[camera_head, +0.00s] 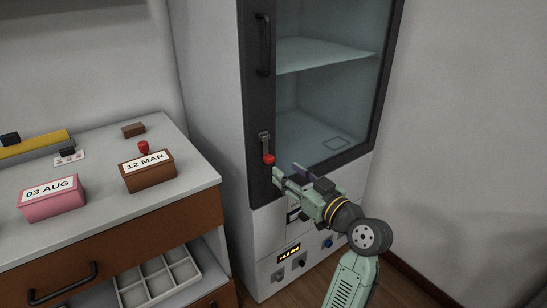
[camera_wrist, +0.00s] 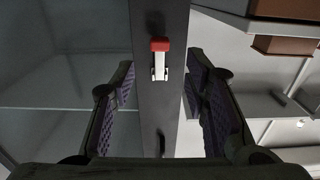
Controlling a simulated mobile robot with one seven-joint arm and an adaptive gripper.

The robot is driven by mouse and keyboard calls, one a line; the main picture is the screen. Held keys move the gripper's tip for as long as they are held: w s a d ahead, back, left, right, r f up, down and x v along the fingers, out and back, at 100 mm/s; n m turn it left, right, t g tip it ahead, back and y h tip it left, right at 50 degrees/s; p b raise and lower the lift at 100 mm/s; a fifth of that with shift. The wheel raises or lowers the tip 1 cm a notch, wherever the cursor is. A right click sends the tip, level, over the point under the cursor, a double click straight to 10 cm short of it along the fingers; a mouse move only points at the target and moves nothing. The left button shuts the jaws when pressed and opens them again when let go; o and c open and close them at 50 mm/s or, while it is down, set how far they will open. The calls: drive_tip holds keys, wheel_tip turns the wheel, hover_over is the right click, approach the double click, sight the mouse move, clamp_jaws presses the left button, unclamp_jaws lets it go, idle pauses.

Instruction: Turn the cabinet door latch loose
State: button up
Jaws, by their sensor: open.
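The cabinet door latch is a small metal lever (camera_head: 265,142) with a red tip (camera_head: 268,159), on the dark door frame (camera_head: 258,100). In the head view the lever hangs down, red end lowest. In the wrist view the latch (camera_wrist: 160,66) is near the top centre, its red end uppermost, as that view looks turned over. My gripper (camera_head: 284,173) is open just below and to the right of the red tip. In the wrist view its two fingers stand apart on either side of the door frame strip, with nothing held. Contact with the latch cannot be made out.
A dark bar handle (camera_head: 264,45) sits higher on the same frame. The glass door (camera_head: 320,100) looks closed. A control panel (camera_head: 290,255) is below. At the left, a bench (camera_head: 95,208) holds a pink box (camera_head: 53,203), a brown box (camera_head: 147,176) and small items.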

sight(271, 159)
drive_tip(key=p+x, duration=0.1)
drive_tip(key=x, duration=0.6)
drive_tip(key=shift+w+a, duration=0.2)
drive_tip(key=shift+w, duration=0.1)
drive_tip(key=shift+c, duration=0.2)
clamp_jaws()
idle(0.3)
